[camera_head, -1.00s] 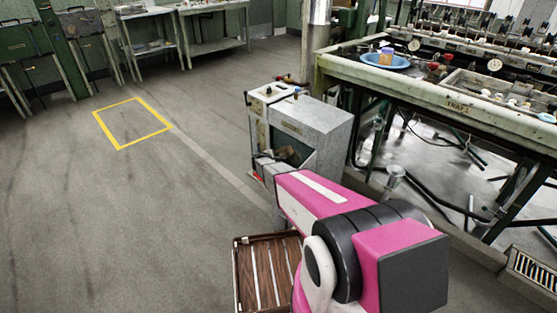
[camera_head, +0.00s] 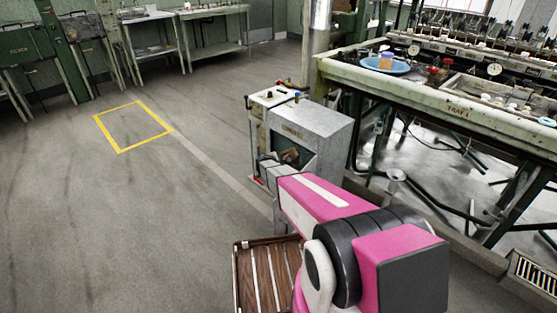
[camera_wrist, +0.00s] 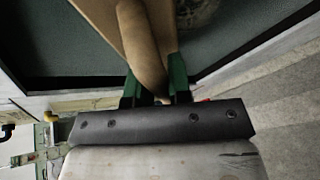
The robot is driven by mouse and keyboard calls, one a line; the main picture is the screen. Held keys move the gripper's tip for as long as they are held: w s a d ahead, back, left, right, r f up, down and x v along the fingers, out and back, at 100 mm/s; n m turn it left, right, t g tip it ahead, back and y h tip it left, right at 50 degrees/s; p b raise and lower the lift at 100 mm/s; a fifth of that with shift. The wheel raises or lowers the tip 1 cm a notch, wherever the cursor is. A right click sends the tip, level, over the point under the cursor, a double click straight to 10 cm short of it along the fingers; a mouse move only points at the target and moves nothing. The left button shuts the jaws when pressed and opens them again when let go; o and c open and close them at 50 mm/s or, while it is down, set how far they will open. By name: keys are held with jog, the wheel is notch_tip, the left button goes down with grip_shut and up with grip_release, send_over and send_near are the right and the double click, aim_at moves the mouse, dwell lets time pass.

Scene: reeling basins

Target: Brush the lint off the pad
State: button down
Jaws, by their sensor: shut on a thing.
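In the wrist view my gripper (camera_wrist: 155,88) has its two green fingers shut on the brown wooden handle of a brush (camera_wrist: 140,38). A flat tan part of the brush shows beside the handle, and its bristles are not seen. Beyond it is a dark grey-green pad surface (camera_wrist: 45,45) with a pale edge. A mottled grey patch (camera_wrist: 197,10), perhaps lint, shows at the top next to the brush; I cannot tell whether they touch. In the head view my gripper is small at the open front of a grey cabinet (camera_head: 318,128), largely hidden by my pink arm.
A slatted brown crate (camera_head: 262,275) stands on the floor below my arm. A long reeling bench (camera_head: 440,95) with a blue basin (camera_head: 386,64) is at the right. Open floor with a yellow outlined square (camera_head: 133,126) lies to the left.

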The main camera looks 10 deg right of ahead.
jog(key=s+d, duration=0.5)
jog(key=s, duration=0.4)
jog(key=shift+s+d, duration=0.25)
jog(key=shift+d, duration=0.15)
dwell(0.9)
jog(key=s+a, duration=0.2)
jog(key=a, duration=0.1)
jog(key=s+a, duration=0.1)
jog(key=a, duration=0.1)
dwell(0.5)
jog(key=shift+w+a+f, duration=0.1)
jog(key=shift+w, duration=0.05)
jog(key=shift+s+a, duration=0.3)
jog(key=shift+a, duration=0.3)
jog(key=shift+s+a, duration=0.3)
jog(key=shift+a, duration=0.3)
